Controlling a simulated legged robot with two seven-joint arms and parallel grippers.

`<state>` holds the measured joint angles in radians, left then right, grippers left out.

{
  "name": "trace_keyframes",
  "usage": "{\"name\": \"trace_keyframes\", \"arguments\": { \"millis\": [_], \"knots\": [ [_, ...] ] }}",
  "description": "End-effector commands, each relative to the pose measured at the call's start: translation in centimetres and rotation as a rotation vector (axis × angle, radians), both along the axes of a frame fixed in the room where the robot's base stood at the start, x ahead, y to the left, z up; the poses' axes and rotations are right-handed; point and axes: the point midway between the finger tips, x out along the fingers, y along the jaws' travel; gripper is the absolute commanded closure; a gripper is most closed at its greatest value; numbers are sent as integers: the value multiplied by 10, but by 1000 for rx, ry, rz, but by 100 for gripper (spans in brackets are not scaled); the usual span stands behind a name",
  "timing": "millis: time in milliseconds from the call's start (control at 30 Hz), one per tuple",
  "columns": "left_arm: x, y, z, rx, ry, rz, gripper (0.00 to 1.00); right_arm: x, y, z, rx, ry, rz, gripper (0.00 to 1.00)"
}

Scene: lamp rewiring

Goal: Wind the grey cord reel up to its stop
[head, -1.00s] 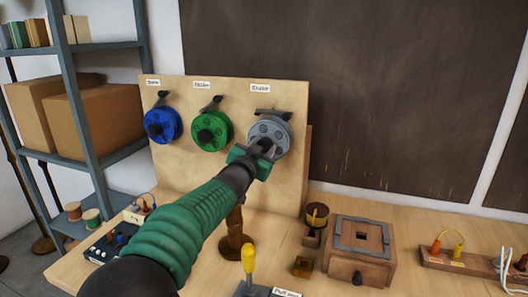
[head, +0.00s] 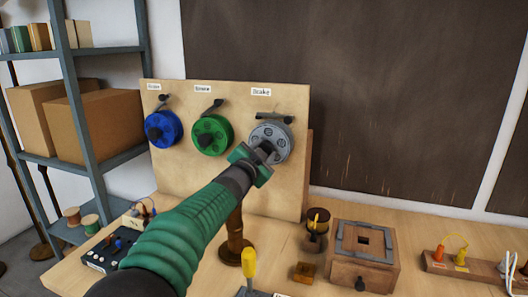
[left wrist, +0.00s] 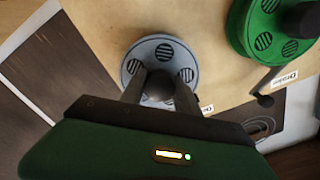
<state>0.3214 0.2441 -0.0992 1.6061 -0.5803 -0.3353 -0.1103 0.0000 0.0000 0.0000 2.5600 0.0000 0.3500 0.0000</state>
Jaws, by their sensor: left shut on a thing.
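The grey cord reel (head: 283,140) is mounted at the right of an upright wooden board, with a dark latch-like piece above it. In the left wrist view the grey reel (left wrist: 183,56) shows its round slotted openings. My left gripper (head: 266,151) reaches up to its front, and its fingers are shut on the reel's dark knob. In the left wrist view the dark knob (left wrist: 158,86) sits between the two fingers. My right gripper is not in view.
A green reel (head: 212,135) and a blue reel (head: 163,130) sit to the left on the same board (head: 240,100). Below are a wooden box (head: 363,265), a yellow-handled lever (head: 249,262) and a small switch box (head: 104,250). A shelf with cartons (head: 98,125) stands at left.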

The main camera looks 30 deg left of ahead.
Motion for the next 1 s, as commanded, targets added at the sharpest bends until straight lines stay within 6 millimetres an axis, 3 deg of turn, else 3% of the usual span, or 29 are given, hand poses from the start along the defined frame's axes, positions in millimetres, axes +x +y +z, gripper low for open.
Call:
{"name": "trace_keyframes", "arguments": {
  "millis": [100, 133, 300, 700, 867, 1000],
  "knots": [
    [1, 0, -8, -3, 16, 1, 100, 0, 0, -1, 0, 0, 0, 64],
    [1, 0, -8, -3, 16, 1, 60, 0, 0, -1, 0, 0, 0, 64],
    [0, 0, -5, -2, 10, 0, 41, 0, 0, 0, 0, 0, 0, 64],
    [-8, -2, -1, -1, 2, 0, 41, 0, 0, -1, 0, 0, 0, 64],
    [-41, -9, 0, -1, 0, 1, 41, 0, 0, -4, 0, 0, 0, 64],
    [-82, -20, 0, -1, 0, 0, 41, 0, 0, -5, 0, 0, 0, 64]
  ]
}}
